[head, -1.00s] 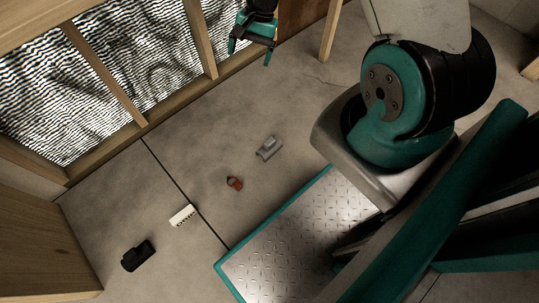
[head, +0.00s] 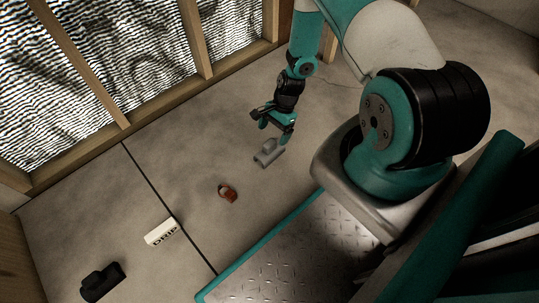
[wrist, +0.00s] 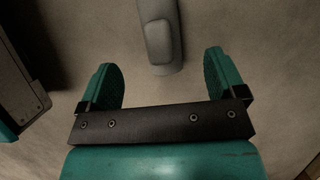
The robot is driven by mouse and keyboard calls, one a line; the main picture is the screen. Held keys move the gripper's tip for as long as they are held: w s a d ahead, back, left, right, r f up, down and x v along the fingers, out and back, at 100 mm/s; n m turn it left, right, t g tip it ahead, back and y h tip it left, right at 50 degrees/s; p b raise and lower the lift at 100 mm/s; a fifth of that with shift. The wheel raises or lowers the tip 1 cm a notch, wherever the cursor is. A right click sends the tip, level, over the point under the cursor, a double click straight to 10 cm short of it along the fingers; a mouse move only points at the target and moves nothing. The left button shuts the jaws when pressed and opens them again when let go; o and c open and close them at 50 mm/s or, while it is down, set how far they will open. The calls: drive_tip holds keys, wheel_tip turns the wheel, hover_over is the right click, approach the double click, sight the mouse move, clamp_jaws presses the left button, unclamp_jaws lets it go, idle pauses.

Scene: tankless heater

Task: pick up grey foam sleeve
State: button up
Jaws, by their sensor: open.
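The grey foam sleeve (head: 264,160) lies on the concrete floor in the head view, a small grey piece with a raised part on top. My gripper (head: 274,131) is just above and behind it in that view, pointing down, with its fingers apart. In the wrist view the sleeve (wrist: 158,30) is at the top middle, and its upper end runs out of the frame. My gripper's teal fingers (wrist: 160,66) are spread to either side of its line, with nothing between them. The sleeve's near end stops about level with the fingertips; I cannot tell the exact height gap.
An orange-brown item (head: 228,193) lies left of the sleeve. Further left are a white block marked DRIP (head: 161,231) and a black object (head: 102,282). A wooden stud wall (head: 120,105) with patterned panels stands behind. The floor around the sleeve is clear.

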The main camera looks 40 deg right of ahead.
sight(270, 142)
drive_tip(key=b+x, duration=0.1)
drive_tip(key=x, duration=0.1)
drive_tip(key=shift+f, duration=0.3)
drive_tip(key=b+x, duration=0.4)
drive_tip(key=x, duration=0.1)
drive_tip(key=shift+f, duration=0.1)
drive_tip(key=c, duration=1.2)
drive_tip(key=shift+r, duration=0.2)
wheel_tip(270, 142, up, 20)
drive_tip(key=p, duration=1.1)
